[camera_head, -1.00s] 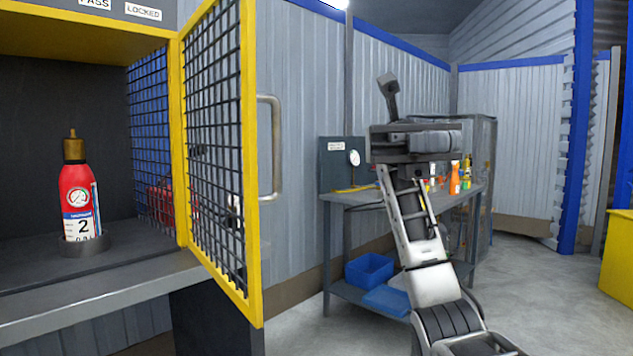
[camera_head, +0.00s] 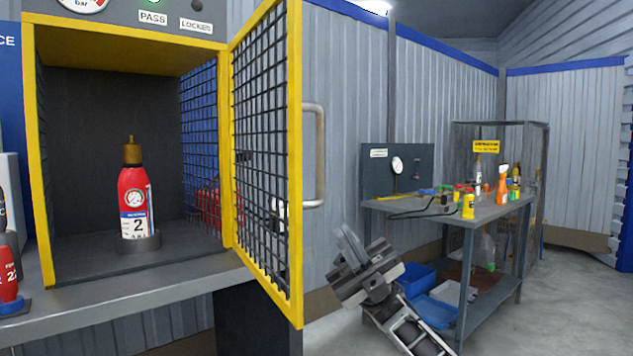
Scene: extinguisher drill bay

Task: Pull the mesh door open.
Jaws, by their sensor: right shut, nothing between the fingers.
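The mesh door (camera_head: 295,215), a yellow frame with dark wire mesh, stands swung wide open on the right side of the yellow-edged cabinet (camera_head: 45,170). Its grey bar handle (camera_head: 320,155) is on the outer face near the free edge. Inside the cabinet a red extinguisher (camera_head: 133,205) marked 2 stands upright in a round grey holder. My right gripper (camera_head: 345,243) is shut and empty, to the right of the door and below the handle, apart from both. My left gripper is not in view.
A grey workbench (camera_head: 447,212) with bottles, a gauge panel (camera_head: 395,165) and blue bins (camera_head: 415,275) stands behind my right arm. Another red extinguisher (camera_head: 8,265) is at the left edge. Grey floor is free at the lower right.

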